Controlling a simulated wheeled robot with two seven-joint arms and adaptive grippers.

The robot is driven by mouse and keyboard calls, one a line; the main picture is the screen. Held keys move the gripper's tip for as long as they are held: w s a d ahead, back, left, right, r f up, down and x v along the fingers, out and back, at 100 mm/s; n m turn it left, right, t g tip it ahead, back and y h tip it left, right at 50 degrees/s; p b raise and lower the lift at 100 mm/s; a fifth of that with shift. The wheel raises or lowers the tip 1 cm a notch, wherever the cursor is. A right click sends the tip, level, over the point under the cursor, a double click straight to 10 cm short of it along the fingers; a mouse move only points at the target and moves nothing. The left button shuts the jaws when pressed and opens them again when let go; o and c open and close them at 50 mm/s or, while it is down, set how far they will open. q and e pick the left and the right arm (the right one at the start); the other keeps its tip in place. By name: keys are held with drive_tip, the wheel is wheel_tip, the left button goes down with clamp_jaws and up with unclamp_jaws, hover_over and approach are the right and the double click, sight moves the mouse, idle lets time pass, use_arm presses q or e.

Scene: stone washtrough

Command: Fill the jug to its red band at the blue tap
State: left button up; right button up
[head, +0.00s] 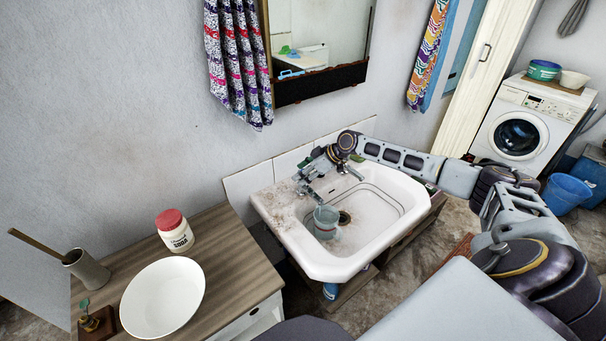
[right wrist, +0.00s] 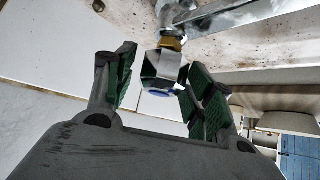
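The jug (head: 326,222), translucent grey-green, stands in the basin of the white sink (head: 330,268), at its left side below the taps. Its red band and water level cannot be made out. The blue tap's faceted metal knob (right wrist: 163,72), with a blue cap and a brass collar, sits between the fingers of my right gripper (right wrist: 158,68) in the right wrist view. The fingers stand apart on either side, with a gap visible at the left. In the head view my right gripper (head: 309,178) is over the sink's back left corner and partly hides the tap. My left gripper is out of view.
A wooden counter (head: 225,255) at the left holds a white bowl (head: 162,298), a red-lidded soda jar (head: 175,231) and a brush holder (head: 86,268). A mirror (head: 318,45) hangs above the sink. The basin's right part is clear.

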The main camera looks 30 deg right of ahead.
drive_tip(key=v, duration=1.2)
idle(0.8)
idle(6.0)
